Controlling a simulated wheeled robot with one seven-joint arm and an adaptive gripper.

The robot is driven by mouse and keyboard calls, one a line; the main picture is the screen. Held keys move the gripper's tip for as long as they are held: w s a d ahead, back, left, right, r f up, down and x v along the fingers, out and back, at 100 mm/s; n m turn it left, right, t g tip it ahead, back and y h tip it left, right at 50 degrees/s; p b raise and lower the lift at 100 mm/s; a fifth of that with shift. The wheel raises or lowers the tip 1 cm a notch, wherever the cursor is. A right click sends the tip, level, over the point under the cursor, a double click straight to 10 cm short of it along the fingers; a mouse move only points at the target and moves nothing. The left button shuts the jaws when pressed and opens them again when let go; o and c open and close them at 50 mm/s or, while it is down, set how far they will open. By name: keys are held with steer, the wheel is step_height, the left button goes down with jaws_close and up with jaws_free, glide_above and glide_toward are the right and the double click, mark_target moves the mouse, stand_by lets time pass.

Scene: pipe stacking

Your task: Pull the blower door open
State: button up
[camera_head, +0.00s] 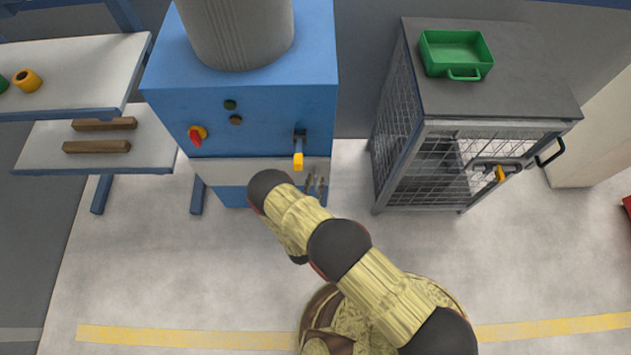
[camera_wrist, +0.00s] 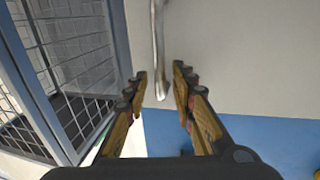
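The blower is a blue machine (camera_head: 240,115) at the upper middle of the head view. Its pale grey door panel (camera_head: 226,170) is at the lower front, partly hidden by my arm; it looks closed. A dark latch with a yellow grip (camera_head: 298,161) hangs at its right front. My gripper (camera_head: 317,184) is in front of the door's right side. In the wrist view, my gripper (camera_wrist: 160,82) is open. A bare metal handle bar (camera_wrist: 158,50) shows between its fingertips, before the pale panel (camera_wrist: 225,60). I see no contact; the depth between them is unclear.
A wire cage (camera_head: 440,165) with a green tray (camera_head: 455,52) on top stands to the right. It also shows close at the left of the wrist view (camera_wrist: 65,75). Tables (camera_head: 75,75) stand at the left. The floor (camera_head: 170,270) in front is clear.

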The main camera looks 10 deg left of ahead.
steer(key=shift+w, duration=0.5)
steer(key=c, duration=0.6)
jaws_close()
steer(key=shift+d, duration=0.1)
